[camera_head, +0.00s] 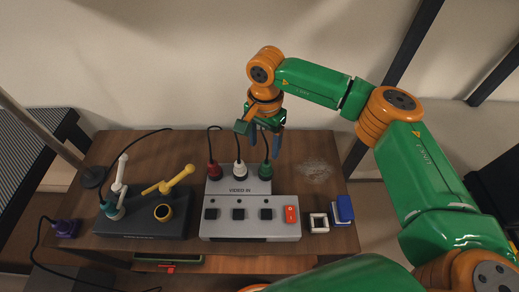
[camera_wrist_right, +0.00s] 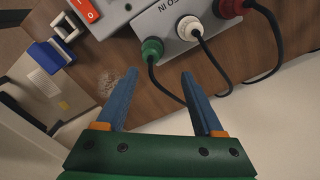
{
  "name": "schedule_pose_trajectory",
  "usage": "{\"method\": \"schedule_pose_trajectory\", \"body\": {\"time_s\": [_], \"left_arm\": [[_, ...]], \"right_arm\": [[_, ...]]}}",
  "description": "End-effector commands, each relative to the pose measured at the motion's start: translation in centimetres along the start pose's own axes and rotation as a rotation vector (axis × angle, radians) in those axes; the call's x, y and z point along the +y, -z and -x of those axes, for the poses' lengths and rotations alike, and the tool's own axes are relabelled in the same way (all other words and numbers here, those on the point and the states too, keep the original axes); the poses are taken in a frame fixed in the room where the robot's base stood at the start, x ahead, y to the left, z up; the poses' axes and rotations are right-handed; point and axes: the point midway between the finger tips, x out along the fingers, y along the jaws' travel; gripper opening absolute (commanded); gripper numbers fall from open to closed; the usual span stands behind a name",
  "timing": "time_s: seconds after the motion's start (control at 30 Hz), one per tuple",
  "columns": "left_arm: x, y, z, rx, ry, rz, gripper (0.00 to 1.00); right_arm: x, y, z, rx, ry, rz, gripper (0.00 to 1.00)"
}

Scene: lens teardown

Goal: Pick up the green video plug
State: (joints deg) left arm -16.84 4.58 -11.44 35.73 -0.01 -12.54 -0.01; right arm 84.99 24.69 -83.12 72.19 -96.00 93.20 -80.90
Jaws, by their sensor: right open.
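The green video plug (camera_head: 265,171) stands in the right socket of the grey "VIDEO IN" console (camera_head: 249,214), with a black cord rising from it. In the right wrist view the green plug (camera_wrist_right: 152,48) shows just beyond the blue fingertips, roughly centred between them. My right gripper (camera_head: 265,143) is open and empty, above and behind the plug, apart from it. The same gripper (camera_wrist_right: 158,74) spreads its two fingers in the wrist view, with the plug's cord passing between them. My left gripper is not in view.
A white plug (camera_head: 240,171) and a red plug (camera_head: 214,171) stand beside the green one, each with a cord. A dark box (camera_head: 142,222) with a yellow lever is at left. A white square frame (camera_head: 319,222) and a blue block (camera_head: 344,209) lie at right.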

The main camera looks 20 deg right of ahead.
Motion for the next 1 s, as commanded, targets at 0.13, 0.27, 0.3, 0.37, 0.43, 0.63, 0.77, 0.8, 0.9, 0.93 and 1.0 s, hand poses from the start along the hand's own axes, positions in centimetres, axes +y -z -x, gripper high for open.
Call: {"method": "schedule_pose_trajectory", "body": {"time_s": [0.13, 0.27, 0.3, 0.37, 0.43, 0.63, 0.77, 0.8, 0.9, 0.93, 1.0], "left_arm": [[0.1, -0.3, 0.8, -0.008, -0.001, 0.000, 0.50], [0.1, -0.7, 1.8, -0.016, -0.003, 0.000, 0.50], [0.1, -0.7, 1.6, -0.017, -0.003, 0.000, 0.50], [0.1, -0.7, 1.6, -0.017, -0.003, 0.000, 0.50], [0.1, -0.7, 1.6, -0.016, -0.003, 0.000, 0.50], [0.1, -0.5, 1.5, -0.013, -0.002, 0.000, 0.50], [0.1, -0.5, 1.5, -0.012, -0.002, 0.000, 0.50], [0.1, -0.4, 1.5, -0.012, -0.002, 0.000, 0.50], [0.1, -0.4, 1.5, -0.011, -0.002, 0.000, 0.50], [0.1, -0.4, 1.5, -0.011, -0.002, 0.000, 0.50], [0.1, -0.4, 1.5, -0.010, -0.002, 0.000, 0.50]], "right_arm": [[0.2, -0.2, -2.0, -0.003, -0.006, 0.000, 0.69], [0.6, -0.5, -4.5, -0.004, -0.006, 0.001, 0.69], [0.5, -0.5, -5.4, -0.004, -0.004, 0.000, 0.69], [0.5, -0.5, -6.3, -0.004, -0.002, 0.001, 0.69], [0.5, -0.4, -6.7, -0.003, -0.002, 0.001, 0.69], [0.4, -0.4, -6.8, -0.003, 0.000, 0.001, 0.64], [0.4, -0.4, -6.8, -0.003, 0.000, 0.001, 0.28], [0.4, -0.4, -6.8, -0.003, 0.000, 0.001, 0.18], [0.4, -0.4, -6.8, -0.003, 0.000, 0.001, 0.00], [0.4, -0.4, -6.8, -0.003, 0.000, 0.000, 0.00], [0.4, -0.4, -6.8, -0.003, 0.000, 0.000, 0.00]]}}
